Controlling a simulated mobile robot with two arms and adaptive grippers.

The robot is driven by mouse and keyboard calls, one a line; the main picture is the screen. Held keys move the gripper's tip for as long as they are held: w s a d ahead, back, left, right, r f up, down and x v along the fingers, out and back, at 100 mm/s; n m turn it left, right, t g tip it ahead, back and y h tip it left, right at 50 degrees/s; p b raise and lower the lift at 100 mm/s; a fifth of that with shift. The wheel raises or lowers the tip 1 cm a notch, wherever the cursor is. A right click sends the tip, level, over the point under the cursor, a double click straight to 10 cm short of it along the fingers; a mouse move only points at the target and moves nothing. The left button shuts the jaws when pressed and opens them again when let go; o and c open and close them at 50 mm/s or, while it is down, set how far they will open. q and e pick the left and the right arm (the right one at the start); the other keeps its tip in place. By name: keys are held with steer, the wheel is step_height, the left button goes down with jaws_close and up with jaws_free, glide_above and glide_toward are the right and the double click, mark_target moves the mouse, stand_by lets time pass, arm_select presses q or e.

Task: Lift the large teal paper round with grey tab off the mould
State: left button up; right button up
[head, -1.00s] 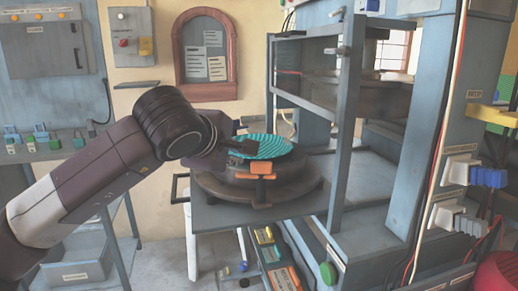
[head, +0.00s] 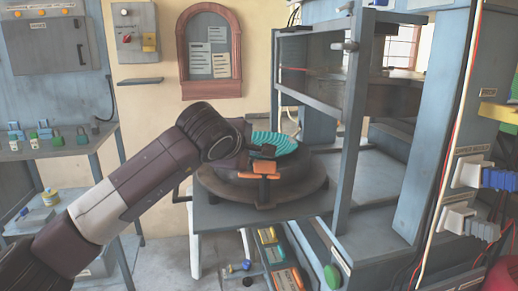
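The teal paper round (head: 276,143) shows as a ribbed disc above the dark round mould (head: 306,190), its left and near parts hidden by my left gripper. It looks tilted, with its left side higher. I cannot tell whether it is clear of the mould. The grey tab cannot be made out. My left gripper (head: 262,151) reaches in from the left, its dark fingers at the near left edge of the round; I cannot tell whether they are closed on it. My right gripper is not in view.
The mould sits on a grey shelf (head: 222,212) in front of the blue-grey press frame (head: 352,125). An orange clamp (head: 258,168) is on the mould's near side. A bench (head: 60,150) with small parts stands at left. The wall side behind my arm is open.

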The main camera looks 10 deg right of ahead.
arm_select(q)
jaws_close()
steer(key=shift+r, duration=0.15)
